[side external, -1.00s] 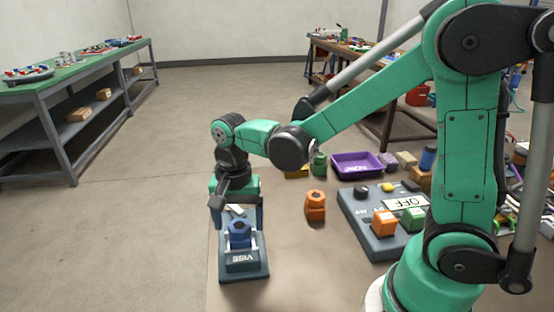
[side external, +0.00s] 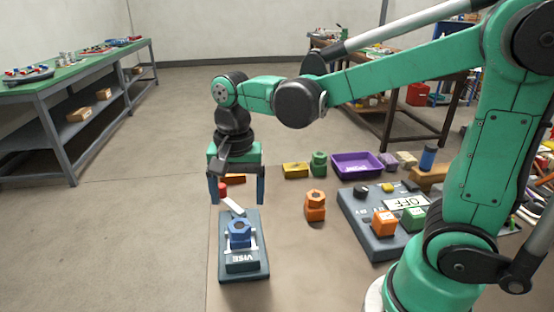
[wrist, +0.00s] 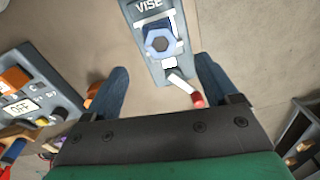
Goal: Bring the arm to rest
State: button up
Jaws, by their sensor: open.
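My gripper (side external: 236,198) is open and empty, with its two blue fingers pointing down above the far end of the vise (side external: 243,266). The vise is a dark grey-blue block lettered VISE, and a blue hex-topped part (side external: 240,232) sits in it. A white lever with a red tip (side external: 223,189) sticks out of the vise's far end. In the wrist view the fingers (wrist: 162,92) stand apart, the blue part (wrist: 160,40) lies beyond them, and the red lever tip (wrist: 198,100) is near the right finger.
An orange hex-topped part (side external: 315,205) stands right of the vise. The grey panel (side external: 365,232) reading OFF holds orange and green blocks. A purple tray (side external: 357,166), a yellow block (side external: 295,170) and a green part (side external: 319,164) are behind.

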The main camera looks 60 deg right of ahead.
jog(key=s+d+n+t, duration=0.1)
jog(key=n+t, duration=0.1)
jog(key=n, duration=0.1)
jog(key=s+d+n+t, duration=0.1)
jog(key=n+t, duration=0.1)
jog(key=n, duration=0.2)
jog(key=s+r+n+t, duration=0.1)
jog(key=s+n+t, duration=0.1)
jog(key=n, duration=0.1)
jog(key=shift+d+n+t, duration=0.3)
jog(key=shift+d+t, duration=0.1)
